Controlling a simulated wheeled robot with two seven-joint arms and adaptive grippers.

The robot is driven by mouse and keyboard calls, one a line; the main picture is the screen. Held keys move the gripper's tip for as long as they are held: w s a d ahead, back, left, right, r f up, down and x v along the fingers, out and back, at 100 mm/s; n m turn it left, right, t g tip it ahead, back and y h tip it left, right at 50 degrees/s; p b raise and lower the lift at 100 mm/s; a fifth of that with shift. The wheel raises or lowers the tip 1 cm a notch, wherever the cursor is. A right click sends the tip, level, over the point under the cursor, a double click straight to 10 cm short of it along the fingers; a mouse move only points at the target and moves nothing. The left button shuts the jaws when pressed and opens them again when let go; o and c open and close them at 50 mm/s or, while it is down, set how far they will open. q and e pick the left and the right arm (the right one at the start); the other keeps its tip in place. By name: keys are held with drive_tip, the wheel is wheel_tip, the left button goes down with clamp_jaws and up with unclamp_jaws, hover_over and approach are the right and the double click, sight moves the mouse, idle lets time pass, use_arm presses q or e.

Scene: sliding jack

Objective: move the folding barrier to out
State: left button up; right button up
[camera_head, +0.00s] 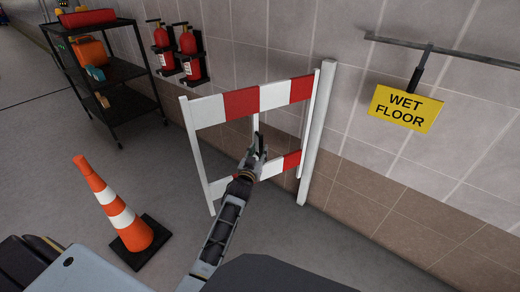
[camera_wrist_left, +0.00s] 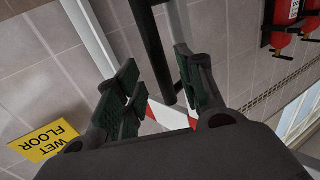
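The folding barrier (camera_head: 273,97), with red and white striped planks and white legs, stands upright beside a white post (camera_head: 318,135) near the tiled wall. Part of its red and white striping (camera_wrist_left: 160,112) shows between the fingers in the left wrist view. My left gripper (camera_head: 259,145) is at the barrier, just in front of its lower plank and partly hiding it. In the left wrist view my left gripper (camera_wrist_left: 158,88) has its two green-padded fingers apart. A dark upright bar (camera_wrist_left: 152,50) lies between them, with no clear contact. My right gripper is not in view.
An orange and white traffic cone (camera_head: 119,212) stands on the floor at the left. A black shelf rack (camera_head: 118,70) and red fire extinguishers (camera_head: 190,55) are behind. A yellow wet floor sign (camera_head: 404,109) hangs from a wall rail at the right.

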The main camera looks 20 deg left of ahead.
use_arm(q)
drive_tip(key=s+d, duration=0.1)
drive_tip(key=s, duration=0.7)
idle(0.4)
